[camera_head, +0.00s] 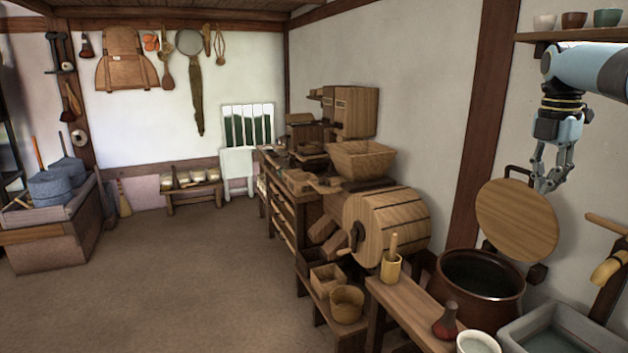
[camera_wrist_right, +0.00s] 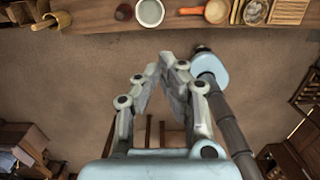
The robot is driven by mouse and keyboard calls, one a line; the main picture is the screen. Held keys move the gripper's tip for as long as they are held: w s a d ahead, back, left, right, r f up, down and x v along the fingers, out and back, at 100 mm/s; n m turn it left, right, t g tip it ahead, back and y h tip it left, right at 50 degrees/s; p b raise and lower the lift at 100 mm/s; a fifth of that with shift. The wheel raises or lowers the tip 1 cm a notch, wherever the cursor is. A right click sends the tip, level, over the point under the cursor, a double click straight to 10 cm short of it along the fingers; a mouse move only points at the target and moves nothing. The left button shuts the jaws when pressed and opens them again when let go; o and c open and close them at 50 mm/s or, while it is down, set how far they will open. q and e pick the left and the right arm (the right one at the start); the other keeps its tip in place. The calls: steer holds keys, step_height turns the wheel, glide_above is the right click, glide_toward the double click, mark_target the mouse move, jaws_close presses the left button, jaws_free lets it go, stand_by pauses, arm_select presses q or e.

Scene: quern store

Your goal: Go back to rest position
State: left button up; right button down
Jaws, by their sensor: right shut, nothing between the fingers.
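My right gripper (camera_head: 549,186) hangs from my right arm at the right of the head view, fingers pointing down. It appears in front of or beside the round wooden lid (camera_head: 517,220), above the dark pot; I cannot tell if it touches the lid. In the right wrist view its fingers (camera_wrist_right: 167,62) are drawn together, with nothing between them, over brown floor and short of a wooden bench edge. My left gripper is not in view.
The brown pot (camera_head: 480,287), stone basin (camera_head: 565,330) and wooden bench (camera_head: 415,312) stand below my right arm. A shelf with cups (camera_head: 573,35) is above it. A wooden drum (camera_head: 385,228) stands further left. The floor (camera_head: 180,270) at left centre is clear.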

steer(key=s+a+f+g+b, duration=0.2)
steer(key=s+f+b, duration=0.2)
steer(key=s+f, duration=1.1)
steer(key=s+a+f+m+g+b, duration=0.15)
steer(key=s+f+b, duration=0.45)
steer(key=f, duration=1.6)
steer(key=s+a+f+g+b, duration=0.25)
steer(key=s+f, duration=0.95)
steer(key=f, duration=0.7)
steer(key=s+a+f+m+t+b, duration=0.1)
steer(key=s+a+f+m+b, duration=0.25)
steer(key=s+f, duration=0.7)
steer(key=s+a+f+m+t+b, duration=0.15)
steer(key=s+f+m+b, duration=0.5)
steer(key=s, duration=0.75)
steer(key=s+a+f+m+b, duration=0.2)
steer(key=s+a+f+m, duration=0.1)
steer(key=s+f, duration=0.8)
steer(key=w+m+t, duration=0.4)
steer(key=w+m, duration=0.3)
steer(key=shift+a+r+m, duration=0.35)
steer(key=shift+a, duration=0.05)
